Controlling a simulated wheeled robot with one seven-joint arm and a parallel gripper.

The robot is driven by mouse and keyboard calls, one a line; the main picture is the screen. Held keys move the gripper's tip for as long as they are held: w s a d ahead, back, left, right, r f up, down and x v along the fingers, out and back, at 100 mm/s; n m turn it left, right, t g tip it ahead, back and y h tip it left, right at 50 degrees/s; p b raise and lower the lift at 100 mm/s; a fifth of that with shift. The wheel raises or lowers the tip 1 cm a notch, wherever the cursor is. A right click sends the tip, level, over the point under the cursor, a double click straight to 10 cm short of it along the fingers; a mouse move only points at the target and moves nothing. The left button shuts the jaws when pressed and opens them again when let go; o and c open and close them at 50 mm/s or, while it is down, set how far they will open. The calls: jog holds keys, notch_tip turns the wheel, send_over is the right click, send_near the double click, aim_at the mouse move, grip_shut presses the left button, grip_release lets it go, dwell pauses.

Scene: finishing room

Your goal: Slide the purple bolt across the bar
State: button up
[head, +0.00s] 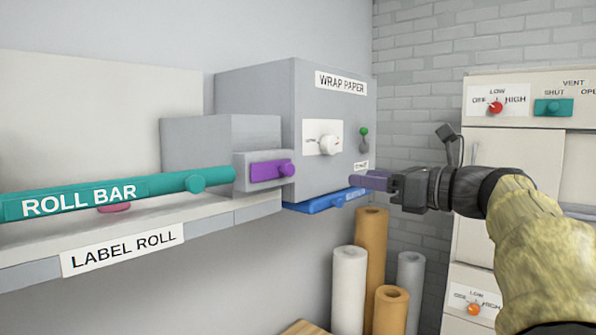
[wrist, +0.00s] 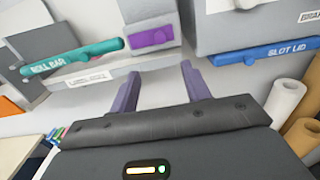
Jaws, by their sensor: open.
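The purple bolt (head: 271,169) is a short bar with a round knob at its right end, set on a grey block. It lies just beyond the right end of the teal roll bar (head: 140,192) and appears apart from it. In the wrist view the bolt (wrist: 152,36) is above and ahead of the fingers, and the roll bar (wrist: 75,58) is to its left. My gripper (head: 372,181) is to the right of the bolt, in front of the wrap paper box. In the wrist view my gripper (wrist: 158,82) is open, with nothing between its purple fingers.
The grey wrap paper box (head: 325,98) has a white dial, a green-knobbed lever and a blue slot lid (head: 318,202) below. Paper rolls (head: 371,262) stand beneath. The label roll shelf (head: 205,223) runs under the roll bar. A cabinet (head: 520,170) stands at right.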

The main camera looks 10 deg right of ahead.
aim_at(292, 169)
jog(key=shift+w+a, duration=0.1)
jog(key=p+x, duration=0.7)
jog(key=x, duration=1)
jog(key=shift+w+a+f, duration=0.1)
